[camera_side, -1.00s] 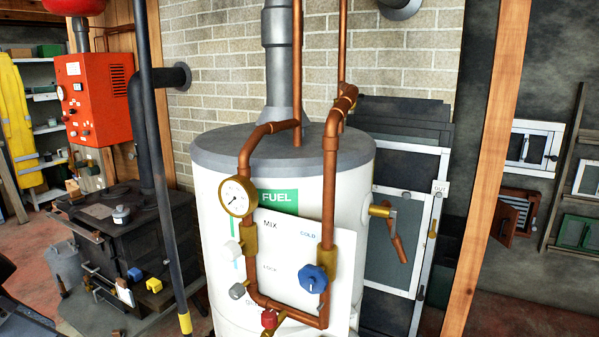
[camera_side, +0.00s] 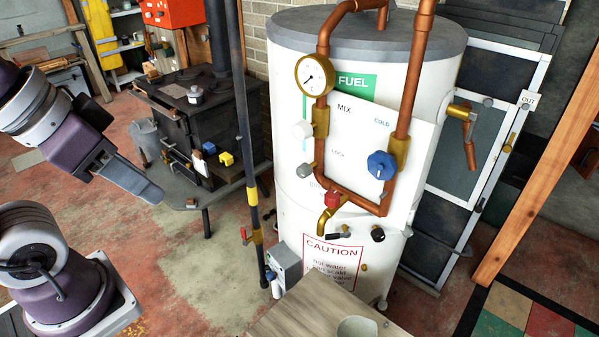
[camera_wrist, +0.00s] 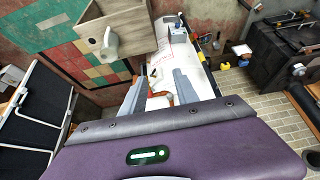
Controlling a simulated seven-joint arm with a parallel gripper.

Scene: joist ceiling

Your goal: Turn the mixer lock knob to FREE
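The white tank (camera_side: 296,225) carries a white panel (camera_side: 365,135) marked MIX, COLD and LOCK; another label is partly behind the pipe. A small grey knob (camera_side: 305,170) sits left of LOCK, and I cannot read its setting. In the wrist view my gripper (camera_wrist: 158,74) has spread fingers with nothing held; the grey knob cannot be made out there.
Copper pipes (camera_side: 408,85) and a gauge (camera_side: 311,75) stand out from the tank. A dark pole (camera_side: 243,110) rises between my gripper and the tank. A black stove (camera_side: 180,105) stands behind, and a wooden surface (camera_side: 300,312) is in front. Bare floor lies below my gripper.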

